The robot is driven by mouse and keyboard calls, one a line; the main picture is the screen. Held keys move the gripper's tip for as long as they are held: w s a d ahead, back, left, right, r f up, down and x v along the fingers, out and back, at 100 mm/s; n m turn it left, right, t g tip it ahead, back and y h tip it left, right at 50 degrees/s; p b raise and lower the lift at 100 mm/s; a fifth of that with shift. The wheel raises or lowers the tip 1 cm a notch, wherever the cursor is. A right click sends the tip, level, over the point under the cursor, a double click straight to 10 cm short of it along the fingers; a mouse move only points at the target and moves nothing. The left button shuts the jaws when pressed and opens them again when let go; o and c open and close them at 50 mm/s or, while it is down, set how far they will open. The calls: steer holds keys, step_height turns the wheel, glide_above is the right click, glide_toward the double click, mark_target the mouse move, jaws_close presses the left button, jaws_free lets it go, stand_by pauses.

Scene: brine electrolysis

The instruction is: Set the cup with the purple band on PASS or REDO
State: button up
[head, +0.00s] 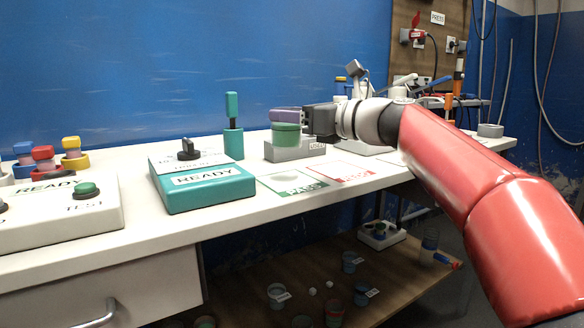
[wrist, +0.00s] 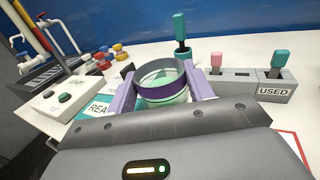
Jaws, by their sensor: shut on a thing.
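The cup with the purple band (wrist: 162,84) is between the purple fingers of my gripper (wrist: 161,90). In the wrist view I look into its open top and see pale green inside. In the head view the cup (head: 287,135) looks green, with a purple finger across its upper part. My gripper (head: 289,116) is shut on it and holds it about upright, in front of the grey USED block. The green-edged PASS card (head: 283,184) and the red-edged REDO card (head: 349,170) lie on the bench nearer the camera, both bare. The gap under the cup is hard to judge.
The grey USED block (head: 312,149) holds pink-topped (wrist: 216,61) and teal-topped (wrist: 279,58) sticks. A teal holder with a stick (head: 233,142) stands left of it. The teal READY box (head: 203,186) and white TEST box (head: 60,217) fill the left bench. Bench behind PASS is free.

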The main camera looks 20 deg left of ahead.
mark_target(295, 146)
steer(key=shift+f+b, duration=1.1)
steer(key=shift+f, duration=2.25)
steer(key=shift+f, duration=0.15)
steer(key=o, duration=1.2)
steer(key=shift+d, duration=0.15)
steer(key=v, duration=1.1)
steer(key=shift+s+d, duration=0.2)
steer(key=shift+d, duration=0.1)
